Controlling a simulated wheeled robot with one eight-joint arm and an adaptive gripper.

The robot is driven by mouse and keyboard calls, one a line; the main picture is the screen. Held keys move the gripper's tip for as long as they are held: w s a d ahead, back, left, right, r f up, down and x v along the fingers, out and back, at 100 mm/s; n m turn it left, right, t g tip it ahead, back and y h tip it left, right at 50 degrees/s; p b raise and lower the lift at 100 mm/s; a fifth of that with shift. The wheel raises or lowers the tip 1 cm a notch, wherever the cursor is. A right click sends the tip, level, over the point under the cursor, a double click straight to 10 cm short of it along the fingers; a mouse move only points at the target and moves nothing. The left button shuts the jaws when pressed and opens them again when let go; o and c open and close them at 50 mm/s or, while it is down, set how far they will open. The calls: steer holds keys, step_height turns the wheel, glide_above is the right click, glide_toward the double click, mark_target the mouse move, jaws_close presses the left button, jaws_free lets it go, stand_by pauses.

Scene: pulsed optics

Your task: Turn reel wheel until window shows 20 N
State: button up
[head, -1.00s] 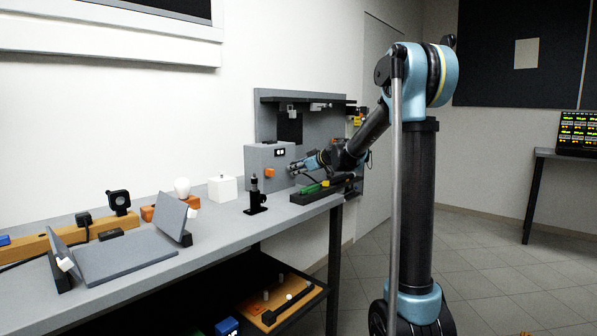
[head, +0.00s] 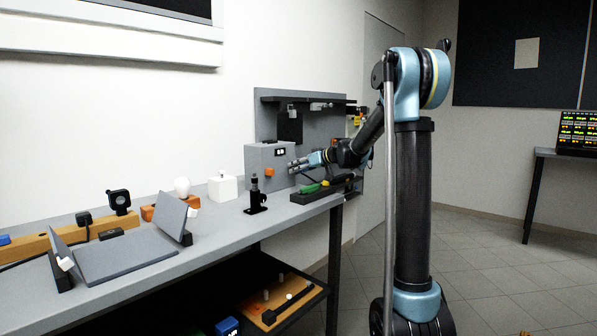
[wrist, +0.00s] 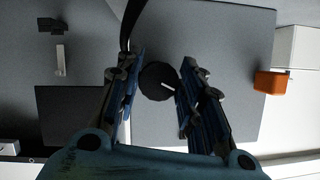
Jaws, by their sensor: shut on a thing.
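The grey box (head: 256,180) stands against the wall at the far end of the bench, with a small dark window (head: 280,152) on its front. The window's marks are too small to read. In the wrist view a dark round wheel (wrist: 155,85) with a white line shows on the grey face. My gripper (head: 292,166) is at the box's front, and its fingers (wrist: 158,88) are shut on the wheel from both sides. In the head view the wheel is hidden by the gripper. An orange knob (head: 270,172) is on the box, beside the gripper; it also shows in the wrist view (wrist: 271,83).
A black stand (head: 255,203) and a white block (head: 222,189) are nearer on the bench. A grey panel with a shelf (head: 320,99) stands behind. The floor to the right is mostly clear.

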steer(key=m+y, duration=0.1)
steer(key=m, duration=0.1)
steer(key=m+g+y, duration=0.1)
steer(key=m, duration=0.1)
steer(key=m+g+y, duration=0.1)
steer(key=m, duration=0.1)
steer(key=shift+w+d, duration=0.2)
steer(key=shift+w, duration=0.05)
steer(key=m+y, duration=0.1)
steer(key=m, duration=0.2)
steer(key=shift+g+y, duration=0.3)
steer(key=shift+y, duration=0.1)
steer(key=shift+f+m+y, duration=0.1)
steer(key=shift+m+y, duration=0.5)
steer(key=shift+m, duration=0.8)
steer(key=shift+s, duration=0.1)
steer(key=o, duration=1.1)
steer(key=shift+c, duration=0.2)
steer(key=shift+a, duration=0.1)
